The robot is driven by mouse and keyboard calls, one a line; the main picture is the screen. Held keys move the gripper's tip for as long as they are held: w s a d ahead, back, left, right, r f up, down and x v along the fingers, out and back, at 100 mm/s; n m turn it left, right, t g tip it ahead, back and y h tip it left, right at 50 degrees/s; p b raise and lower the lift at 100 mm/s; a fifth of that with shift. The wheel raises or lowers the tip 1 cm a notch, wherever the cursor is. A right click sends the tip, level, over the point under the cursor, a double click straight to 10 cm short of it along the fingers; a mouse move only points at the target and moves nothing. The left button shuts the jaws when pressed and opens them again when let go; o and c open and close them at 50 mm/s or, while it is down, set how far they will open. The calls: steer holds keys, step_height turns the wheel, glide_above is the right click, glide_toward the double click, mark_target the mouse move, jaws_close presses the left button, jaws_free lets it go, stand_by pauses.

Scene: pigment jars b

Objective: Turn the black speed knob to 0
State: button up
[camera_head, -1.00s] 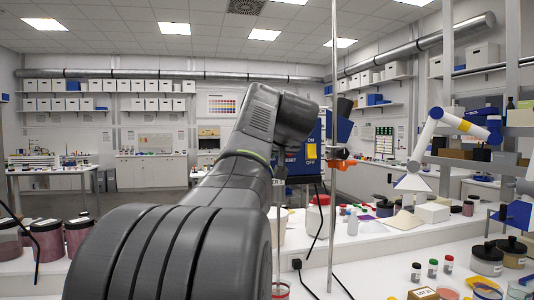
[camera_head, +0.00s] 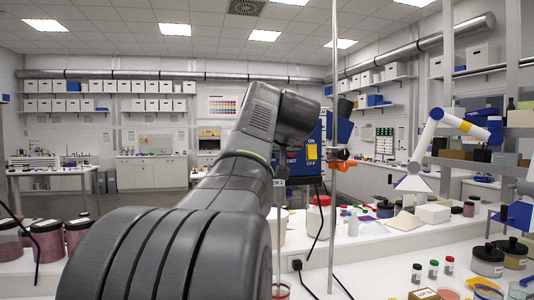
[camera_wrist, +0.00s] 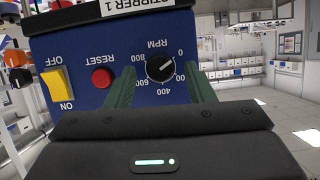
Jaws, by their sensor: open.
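The black speed knob (camera_wrist: 160,68) sits on the blue front of the stirrer box (camera_wrist: 75,52), which appears upside down in the wrist view. A white mark on the knob points up and to the right in the picture, roughly toward the 0. My gripper (camera_wrist: 160,88) is open, with one green finger on each side of the knob. I cannot tell whether the fingers touch it. Part of the dial's numbers is hidden behind the right finger. In the head view the blue box (camera_head: 296,166) shows beyond my arm, which hides the knob and my gripper.
On the same panel are a red RESET button (camera_wrist: 102,78) and a yellow ON/OFF switch (camera_wrist: 58,90). A metal stand rod (camera_head: 334,100) with an orange clamp (camera_head: 343,164) stands beside the box. Small capped jars (camera_head: 433,269) are at the bench's right front.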

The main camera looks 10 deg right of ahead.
steer(key=v, duration=1.3)
steer(key=shift+b, duration=0.3)
steer(key=x, duration=1.3)
steer(key=shift+w+f+p, duration=0.15)
steer(key=shift+w+p, duration=0.2)
steer(key=shift+p, duration=0.05)
steer(key=shift+s, duration=0.15)
